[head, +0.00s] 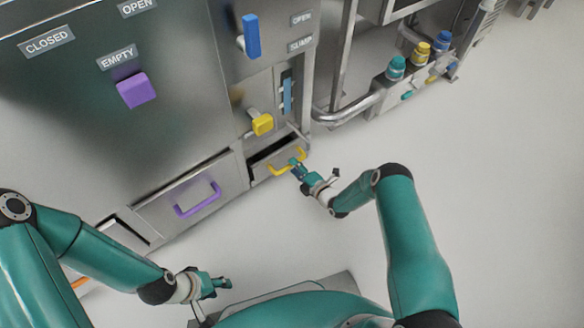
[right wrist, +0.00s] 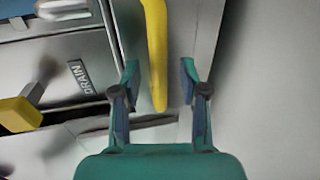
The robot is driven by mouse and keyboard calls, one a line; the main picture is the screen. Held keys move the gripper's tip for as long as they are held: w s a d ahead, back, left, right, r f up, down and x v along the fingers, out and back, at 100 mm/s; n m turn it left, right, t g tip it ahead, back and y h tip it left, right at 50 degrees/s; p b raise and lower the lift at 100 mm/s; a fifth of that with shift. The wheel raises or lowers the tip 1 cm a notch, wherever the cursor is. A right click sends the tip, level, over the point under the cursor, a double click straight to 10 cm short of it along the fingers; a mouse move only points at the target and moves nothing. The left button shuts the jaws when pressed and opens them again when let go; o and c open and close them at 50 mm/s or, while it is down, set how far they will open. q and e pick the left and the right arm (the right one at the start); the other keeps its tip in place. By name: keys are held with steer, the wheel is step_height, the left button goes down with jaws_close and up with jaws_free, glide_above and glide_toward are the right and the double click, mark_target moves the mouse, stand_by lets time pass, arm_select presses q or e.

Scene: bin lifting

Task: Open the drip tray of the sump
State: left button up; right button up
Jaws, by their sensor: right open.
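The drip tray (head: 262,171) of the sump is a small metal drawer low in the machine, with a yellow bar handle (head: 287,163). It stands partly out, with a dark gap showing above its front. My right gripper (head: 297,164) is at the handle's right end. In the right wrist view, my open right gripper (right wrist: 158,84) has a finger on either side of the yellow handle (right wrist: 156,50), with space between handle and both fingers. My left gripper (head: 225,283) hangs low over the floor, away from the machine; its opening is unclear.
A larger drawer with a purple handle (head: 198,201) is left of the tray. A yellow knob (head: 262,124) sits above the tray, and a blue handle (head: 250,36) higher up. A metal pipe (head: 348,113) runs to the right. The floor at right is clear.

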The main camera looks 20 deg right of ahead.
steer(key=shift+b+x, duration=0.4)
steer(key=shift+x, duration=0.9)
steer(key=shift+c, duration=0.3)
jaws_close()
steer(key=shift+d, duration=0.15)
